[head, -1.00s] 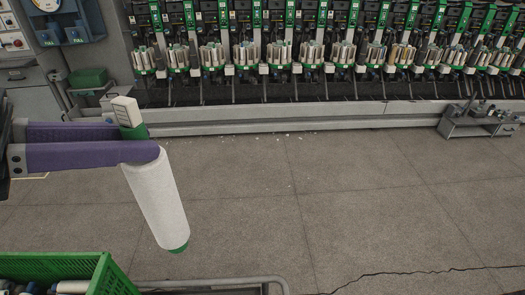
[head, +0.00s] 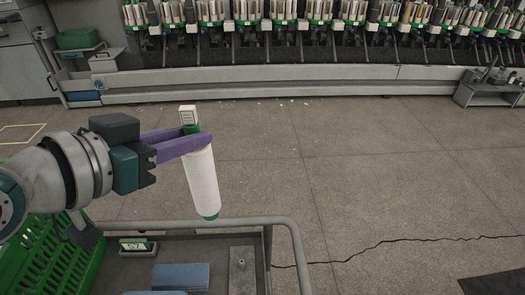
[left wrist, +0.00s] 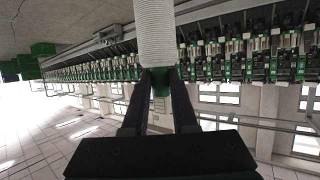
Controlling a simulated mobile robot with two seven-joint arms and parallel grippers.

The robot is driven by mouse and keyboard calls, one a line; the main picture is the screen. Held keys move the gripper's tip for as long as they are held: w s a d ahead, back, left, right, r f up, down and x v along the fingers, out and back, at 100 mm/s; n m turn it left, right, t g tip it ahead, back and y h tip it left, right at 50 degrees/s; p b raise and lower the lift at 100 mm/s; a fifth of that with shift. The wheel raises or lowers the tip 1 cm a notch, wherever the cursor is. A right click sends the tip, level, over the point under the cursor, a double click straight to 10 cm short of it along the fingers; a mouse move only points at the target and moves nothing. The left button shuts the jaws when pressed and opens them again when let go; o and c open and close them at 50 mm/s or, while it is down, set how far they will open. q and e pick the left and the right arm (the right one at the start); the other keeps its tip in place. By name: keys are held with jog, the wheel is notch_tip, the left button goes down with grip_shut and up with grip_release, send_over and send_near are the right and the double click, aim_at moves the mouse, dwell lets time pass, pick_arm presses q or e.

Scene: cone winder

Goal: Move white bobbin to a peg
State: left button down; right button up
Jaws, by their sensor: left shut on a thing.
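The white bobbin (head: 202,184) has green ends and a small white tag at its top. My left gripper (head: 196,141) is shut on it near its upper end, with purple fingers on either side. The bobbin hangs almost upright, slightly tilted, in the air above the floor and behind the trolley rail. In the left wrist view the bobbin (left wrist: 156,35) sits between the dark fingers (left wrist: 160,90). I cannot make out a free peg in these frames. My right gripper is not in view.
A trolley with a grey tube rail (head: 285,222) stands at the front, with blue pads (head: 181,276) on it. A green crate (head: 38,262) is at lower left. The winding machine (head: 290,75) runs along the back. The cracked floor between is clear.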

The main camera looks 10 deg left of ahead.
pick_arm(q)
jog(key=w+d+f+b, duration=0.1)
jog(key=d+f+b, duration=0.1)
jog(key=f+b, duration=0.7)
jog(key=w+d+f+b, duration=0.1)
jog(key=f+b, duration=0.8)
jog(key=f, duration=0.2)
jog(key=shift+w+d, duration=0.2)
jog(key=shift+d, duration=0.2)
jog(key=shift+r+p, duration=0.1)
jog(key=shift+p, duration=0.4)
jog(key=shift+w+f+b, duration=0.1)
jog(key=shift+f+b, duration=1.45)
jog(key=shift+f, duration=1.2)
dwell(0.3)
jog(key=c, duration=0.6)
grip_release()
